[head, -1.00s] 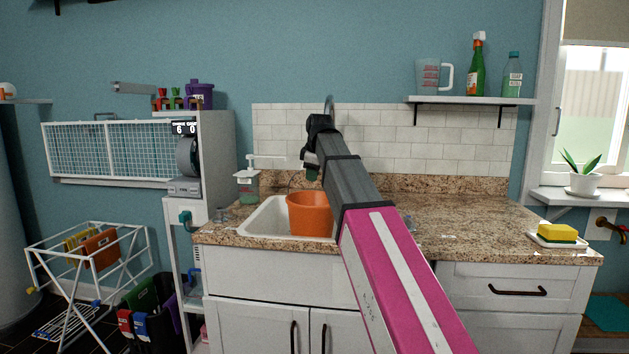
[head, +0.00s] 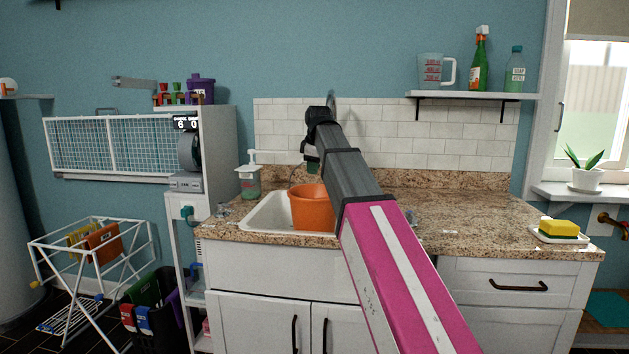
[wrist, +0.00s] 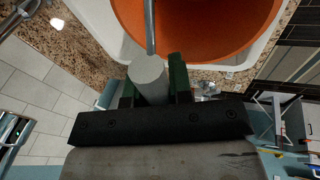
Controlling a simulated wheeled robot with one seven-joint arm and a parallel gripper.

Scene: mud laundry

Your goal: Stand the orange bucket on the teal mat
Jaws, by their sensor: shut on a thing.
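The orange bucket (head: 312,210) is at the white sink (head: 262,215) in the counter, behind the sink's front rim. I cannot tell whether its base touches the sink. Its open mouth (wrist: 200,25) fills the top of the wrist view. My gripper (head: 312,166) is above the bucket. In the wrist view its dark green fingers (wrist: 153,84) are shut around the grey grip (wrist: 148,76) of the bucket's handle. A teal mat (head: 607,309) lies low at the far right, partly cut off by the picture's edge.
The granite counter (head: 470,222) is clear right of the sink, up to a sponge (head: 558,229) on a dish. A soap dispenser (head: 249,181) stands left of the sink. A brass tap (head: 610,220) sticks out above the mat. A drying rack (head: 92,255) stands at the left.

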